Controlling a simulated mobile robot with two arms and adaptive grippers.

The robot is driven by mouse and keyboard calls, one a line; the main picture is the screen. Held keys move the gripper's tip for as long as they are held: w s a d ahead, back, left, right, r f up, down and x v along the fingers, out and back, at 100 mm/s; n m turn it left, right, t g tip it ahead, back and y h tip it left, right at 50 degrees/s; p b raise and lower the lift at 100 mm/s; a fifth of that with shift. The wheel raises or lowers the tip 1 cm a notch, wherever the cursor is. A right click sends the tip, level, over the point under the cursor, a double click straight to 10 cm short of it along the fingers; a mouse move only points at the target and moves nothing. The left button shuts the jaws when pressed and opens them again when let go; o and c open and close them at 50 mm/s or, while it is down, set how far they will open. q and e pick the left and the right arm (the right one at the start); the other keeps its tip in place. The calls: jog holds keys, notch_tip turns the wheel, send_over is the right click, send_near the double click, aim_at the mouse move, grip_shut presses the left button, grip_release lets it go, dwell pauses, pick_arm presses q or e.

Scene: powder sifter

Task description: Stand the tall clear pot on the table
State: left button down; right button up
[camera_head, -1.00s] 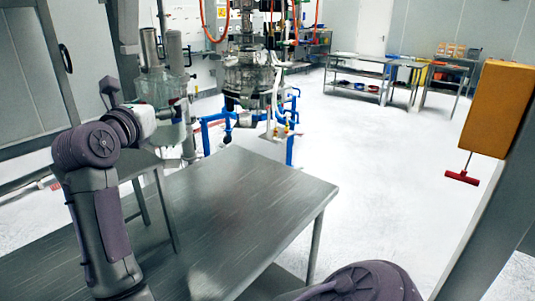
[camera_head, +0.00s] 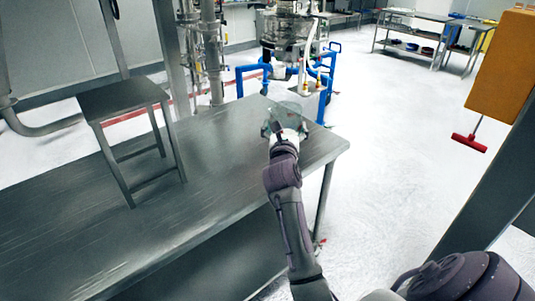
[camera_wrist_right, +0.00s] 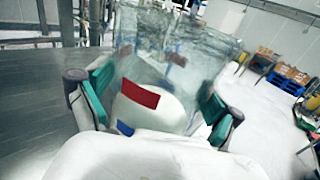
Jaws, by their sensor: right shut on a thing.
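The tall clear pot (camera_head: 290,110) is at the far right end of the metal table (camera_head: 230,190) in the head view. It is see-through and faint, and its base is hard to make out there. My right gripper (camera_head: 286,133) is behind it on the near side. In the right wrist view the clear pot (camera_wrist_right: 178,50) fills the upper middle, between the teal-padded fingers of the right gripper (camera_wrist_right: 155,98), which is shut on it. I cannot tell whether the pot touches the table. My left gripper is not in view.
A small metal stand (camera_head: 125,100) is on the left part of the table. Beyond the table is machinery with blue pipes (camera_head: 252,72). The table's middle is bare, and open floor (camera_head: 400,130) lies to the right.

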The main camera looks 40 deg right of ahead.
jog(key=shift+w+a+f+b, duration=0.5)
jog(key=shift+w+f+b, duration=0.3)
jog(key=shift+w+f, duration=0.85)
jog(key=shift+w+a+f+b, duration=0.55)
jog(key=shift+w+f+b, duration=0.3)
jog(key=shift+w+f, duration=0.8)
jog(key=shift+w+a+f+b, duration=0.5)
jog(key=shift+w+f+b, duration=0.3)
jog(key=shift+w+f, duration=0.85)
jog(key=shift+s+f, duration=0.1)
jog(key=shift+f, duration=0.05)
jog(key=o, duration=1)
jog(key=shift+o, duration=0.2)
